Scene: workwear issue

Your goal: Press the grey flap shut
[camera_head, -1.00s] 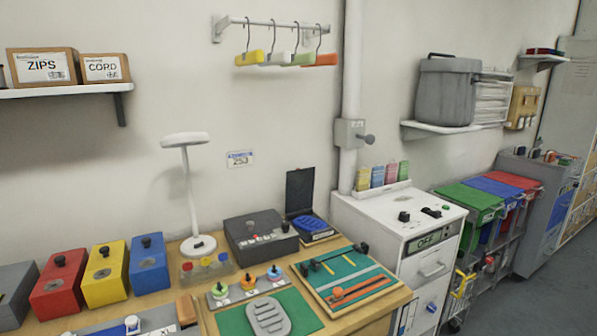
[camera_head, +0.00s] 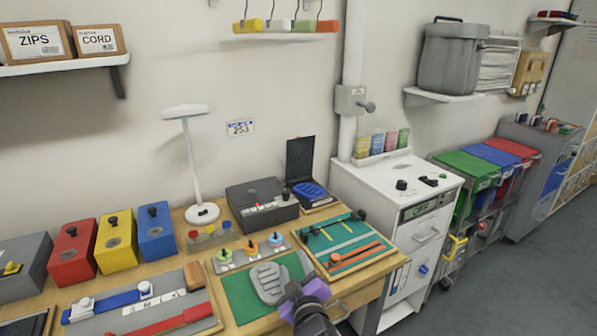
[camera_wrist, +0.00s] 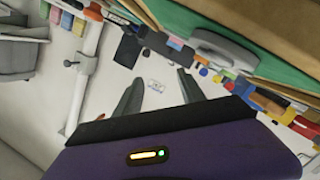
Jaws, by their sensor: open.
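A dark grey flap (camera_head: 300,158) stands upright, hinged open at the back of a small dark case with a blue ribbed piece (camera_head: 310,190) in it. It is the only raised flap I can make out. A dark panel that looks like it (camera_wrist: 128,48) shows in the wrist view, above my left finger. My gripper (camera_wrist: 158,92) is open, with nothing between its fingers. In the head view my purple gripper body enters at the bottom, in front of the workbench and apart from the flap, partly covering the green mat's right corner.
A dark control box (camera_head: 262,205) stands left of the case, and a board with an orange bar (camera_head: 350,256) lies in front. A grey ribbed pad (camera_head: 268,283) lies on a green mat (camera_head: 240,302). A white lamp (camera_head: 190,160) stands behind. A white cabinet (camera_head: 395,175) is to the right.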

